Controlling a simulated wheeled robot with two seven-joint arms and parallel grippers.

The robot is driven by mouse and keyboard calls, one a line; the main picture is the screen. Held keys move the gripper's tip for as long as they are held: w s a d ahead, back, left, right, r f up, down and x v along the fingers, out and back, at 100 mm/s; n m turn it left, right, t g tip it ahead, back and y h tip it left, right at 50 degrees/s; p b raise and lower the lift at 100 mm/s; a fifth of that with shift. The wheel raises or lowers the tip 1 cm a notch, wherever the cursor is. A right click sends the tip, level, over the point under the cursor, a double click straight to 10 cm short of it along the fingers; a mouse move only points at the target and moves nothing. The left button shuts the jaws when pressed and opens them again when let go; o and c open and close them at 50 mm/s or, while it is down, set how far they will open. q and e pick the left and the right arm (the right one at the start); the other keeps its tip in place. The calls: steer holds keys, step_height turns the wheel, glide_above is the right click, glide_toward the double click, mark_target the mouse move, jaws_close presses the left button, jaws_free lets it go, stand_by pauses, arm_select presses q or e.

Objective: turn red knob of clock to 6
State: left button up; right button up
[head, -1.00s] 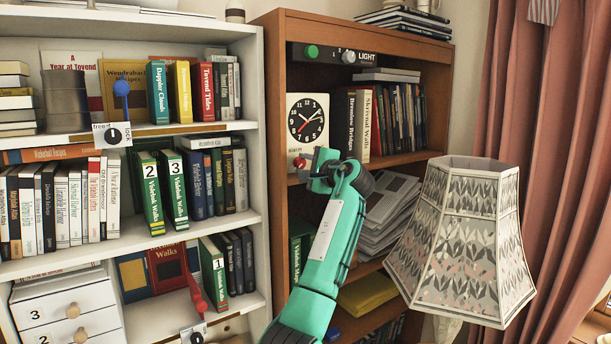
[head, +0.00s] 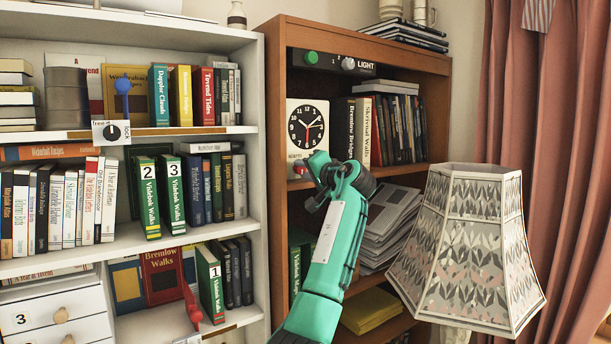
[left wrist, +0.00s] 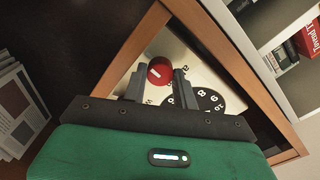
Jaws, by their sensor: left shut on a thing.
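The clock (head: 293,109) is a white panel with a black dial in the brown bookcase. Thin hands, one red, show on the dial; the red one looks to point down, near 6. The red knob (head: 299,168) sits at the clock's lower left, partly hidden by my left gripper (head: 309,174). In the left wrist view the red knob (left wrist: 159,71), with a pale mark, sits between the fingers of my left gripper (left wrist: 160,80), shut on it. The dial (left wrist: 208,100) is partly hidden there. My right gripper is not in view.
Dark books (head: 345,128) stand right of the clock on its shelf. A panel with a green button (head: 311,58) is above. A patterned lampshade (head: 470,245) stands close to the right of my left arm. A white bookcase (head: 245,85) is at left.

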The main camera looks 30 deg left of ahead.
arm_select(q)
steer(key=shift+f+n, duration=0.2)
steer(key=shift+n, duration=0.1)
stand_by(0.4)
steer(key=o, duration=0.8)
steer(key=shift+o, duration=0.8)
steer(key=shift+s, duration=0.1)
